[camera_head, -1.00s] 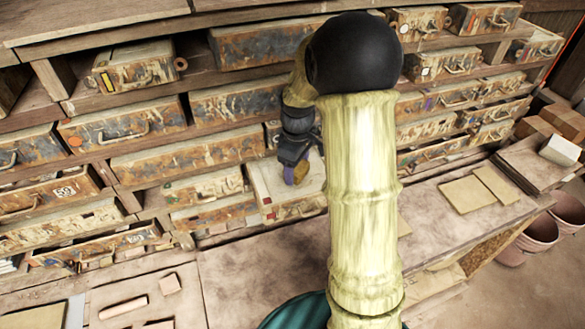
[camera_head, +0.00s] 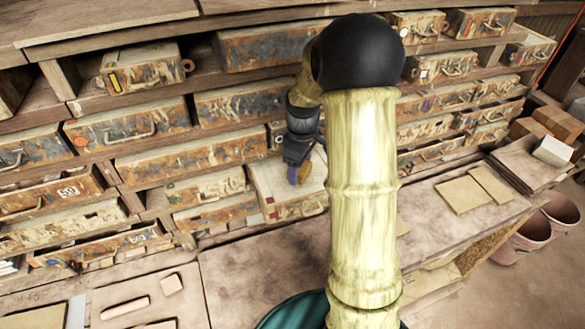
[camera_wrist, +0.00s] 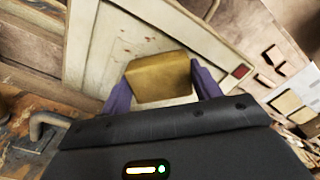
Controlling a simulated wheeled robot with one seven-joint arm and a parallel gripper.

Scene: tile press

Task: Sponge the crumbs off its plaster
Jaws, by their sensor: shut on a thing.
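My gripper (camera_head: 297,176) is shut on a yellow-brown sponge (camera_wrist: 158,80), held between its two purple fingers. In the head view the sponge (camera_head: 306,181) is partly hidden by the fingers and wrist. Below it is a pale mould box (camera_head: 268,192) pulled out from the shelf wall. In the wrist view the box's white plaster face (camera_wrist: 110,66) has a raised rim and a red square mark. Small reddish crumbs (camera_wrist: 124,47) lie scattered on the plaster beyond the sponge. The sponge is over the plaster; I cannot tell whether it touches.
Shelves of worn, paint-stained drawers (camera_head: 190,157) stand behind and beside the box. The wooden bench (camera_head: 250,270) in front is mostly bare. Clay pieces (camera_head: 125,307) lie at its left, flat tiles (camera_head: 463,194) at the right. Pink buckets (camera_head: 535,228) stand at far right.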

